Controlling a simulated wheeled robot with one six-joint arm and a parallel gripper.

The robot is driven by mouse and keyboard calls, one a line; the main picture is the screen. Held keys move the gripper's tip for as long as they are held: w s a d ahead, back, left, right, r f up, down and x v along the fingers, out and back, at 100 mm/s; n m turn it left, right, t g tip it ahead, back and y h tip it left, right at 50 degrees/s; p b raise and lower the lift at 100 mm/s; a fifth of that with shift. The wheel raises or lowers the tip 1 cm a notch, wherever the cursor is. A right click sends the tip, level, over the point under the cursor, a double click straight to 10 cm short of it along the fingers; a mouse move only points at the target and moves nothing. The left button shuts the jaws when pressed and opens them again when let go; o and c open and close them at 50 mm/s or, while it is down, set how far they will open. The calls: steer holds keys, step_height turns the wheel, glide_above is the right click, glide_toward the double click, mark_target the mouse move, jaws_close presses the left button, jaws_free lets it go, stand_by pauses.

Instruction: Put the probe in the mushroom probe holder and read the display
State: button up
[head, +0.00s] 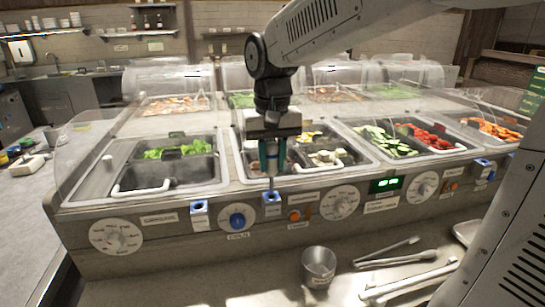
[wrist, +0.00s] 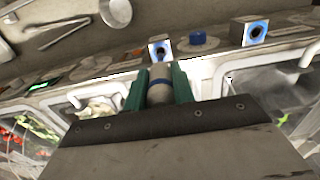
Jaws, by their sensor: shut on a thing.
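My gripper (head: 272,158) is shut on the probe, with its green fingers on both sides in the wrist view (wrist: 158,88). That holder also shows in the wrist view (wrist: 160,48). Its label is too small to read. A display (head: 384,185) shows green lit digits, unreadable.
Other holders stand at the left (head: 199,213) and right (head: 482,170). A blue knob (head: 238,218) and white dials (head: 117,236) line the front panel. Wells hold greens (head: 180,149) and pale pieces like mushrooms (head: 327,157).

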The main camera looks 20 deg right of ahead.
mark_target(272, 175)
steer(key=shift+f, duration=2.8)
stand_by(0.7)
stand_by(3.2)
steer(key=shift+r, duration=3.75)
